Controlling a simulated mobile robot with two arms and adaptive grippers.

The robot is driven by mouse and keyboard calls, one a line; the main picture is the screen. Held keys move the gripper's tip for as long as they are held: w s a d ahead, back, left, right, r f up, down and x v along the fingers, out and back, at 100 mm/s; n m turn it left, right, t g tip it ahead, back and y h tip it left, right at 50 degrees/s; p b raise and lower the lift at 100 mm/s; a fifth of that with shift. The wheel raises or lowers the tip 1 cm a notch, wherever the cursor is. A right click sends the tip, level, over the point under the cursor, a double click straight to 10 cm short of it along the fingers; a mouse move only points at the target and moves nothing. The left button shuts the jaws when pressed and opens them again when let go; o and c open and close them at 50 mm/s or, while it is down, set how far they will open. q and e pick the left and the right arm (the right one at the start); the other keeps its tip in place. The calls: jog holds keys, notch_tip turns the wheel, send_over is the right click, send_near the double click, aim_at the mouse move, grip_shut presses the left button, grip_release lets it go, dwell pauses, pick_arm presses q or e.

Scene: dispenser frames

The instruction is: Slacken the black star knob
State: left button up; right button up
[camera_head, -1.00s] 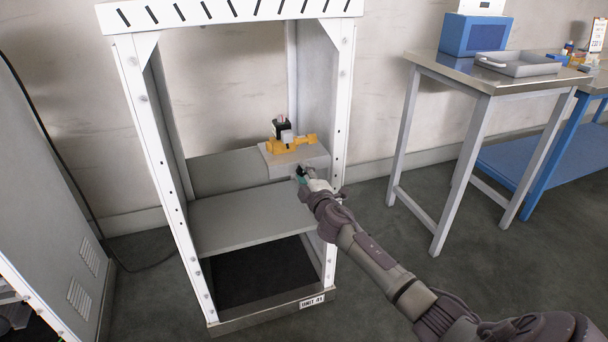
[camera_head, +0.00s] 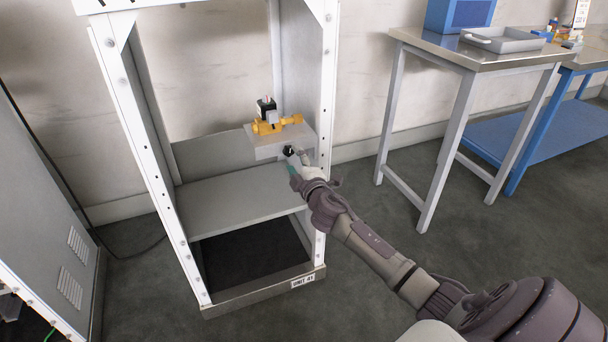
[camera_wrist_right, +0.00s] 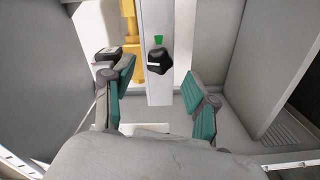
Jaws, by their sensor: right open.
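The black star knob (camera_head: 289,150) is on the front face of the grey block inside the white frame. In the right wrist view the knob (camera_wrist_right: 159,61) has a small white mark, and a green mark is beside it on the block's face. My right gripper (camera_head: 296,162) is at the front of the block, close to the knob. In the wrist view its two green-padded fingers (camera_wrist_right: 168,98) are apart, with the knob ahead of and between them, apart from both pads. My left gripper is in neither view.
A yellow valve body (camera_head: 277,124) with a black coil sits on the grey block (camera_head: 265,151). The white frame's right post (camera_head: 323,130) stands close beside my right arm. A grey shelf (camera_head: 235,195) lies below. A steel table (camera_head: 425,45) stands to the right.

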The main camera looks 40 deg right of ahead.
jog(key=v, duration=0.8)
jog(key=shift+s, duration=0.3)
